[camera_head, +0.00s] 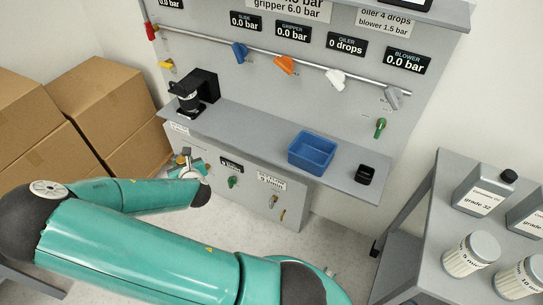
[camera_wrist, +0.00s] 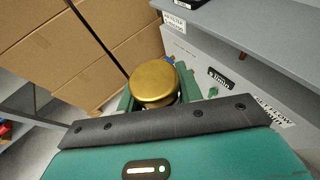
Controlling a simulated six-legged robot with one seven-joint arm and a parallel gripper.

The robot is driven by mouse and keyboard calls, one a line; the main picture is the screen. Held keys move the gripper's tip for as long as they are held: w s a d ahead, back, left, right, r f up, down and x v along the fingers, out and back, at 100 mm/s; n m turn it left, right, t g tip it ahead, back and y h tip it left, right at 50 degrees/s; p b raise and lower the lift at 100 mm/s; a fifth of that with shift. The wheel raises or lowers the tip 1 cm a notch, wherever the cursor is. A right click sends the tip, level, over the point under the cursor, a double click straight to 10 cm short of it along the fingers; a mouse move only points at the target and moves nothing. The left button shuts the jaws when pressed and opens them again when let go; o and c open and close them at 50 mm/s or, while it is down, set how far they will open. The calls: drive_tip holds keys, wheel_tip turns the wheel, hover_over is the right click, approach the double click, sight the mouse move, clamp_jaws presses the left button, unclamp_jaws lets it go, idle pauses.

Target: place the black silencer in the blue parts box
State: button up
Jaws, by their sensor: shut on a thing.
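My gripper (camera_head: 187,165) is in front of the workbench panel, below the shelf's left end. In the wrist view its green fingers are closed around a round brass-coloured piece (camera_wrist: 155,82), seen from its flat end. I see no black on this piece; its far side is hidden. The blue parts box (camera_head: 308,165) stands on the shelf, right of and above my gripper, and looks empty. A small black object (camera_head: 366,174) sits on the shelf right of the box; I cannot tell if it is the black silencer.
A black device (camera_head: 196,90) stands on the shelf's left end. The grey shelf (camera_head: 250,130) is clear between it and the box. Cardboard boxes (camera_head: 95,90) are stacked at the left. A grey side table (camera_head: 425,235) with containers stands at the right.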

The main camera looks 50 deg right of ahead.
drive_tip(key=s+d+r+m+g+h, duration=0.25)
drive_tip(key=s+d, duration=0.25)
drive_tip(key=d, duration=0.3)
drive_tip(key=s+d+r+m+g+h, duration=0.1)
drive_tip(key=s+d+m+g+h, duration=0.15)
drive_tip(key=s+d, duration=0.45)
drive_tip(key=s+d+r+m+g+h, duration=0.2)
drive_tip(key=s+d+m, duration=0.2)
drive_tip(key=d, duration=0.6)
drive_tip(key=m+g+h, duration=0.1)
drive_tip(key=m+g, duration=0.3)
drive_tip(key=g, duration=0.1)
hover_over(312, 154)
drive_tip(key=s+a, duration=0.1)
drive_tip(key=a, duration=0.3)
wheel_tip(312, 154, down, 3)
drive_tip(key=shift+s+d+f, duration=0.1)
drive_tip(key=shift+f, duration=2.45)
drive_tip(key=shift+f, duration=0.1)
drive_tip(key=o, duration=1)
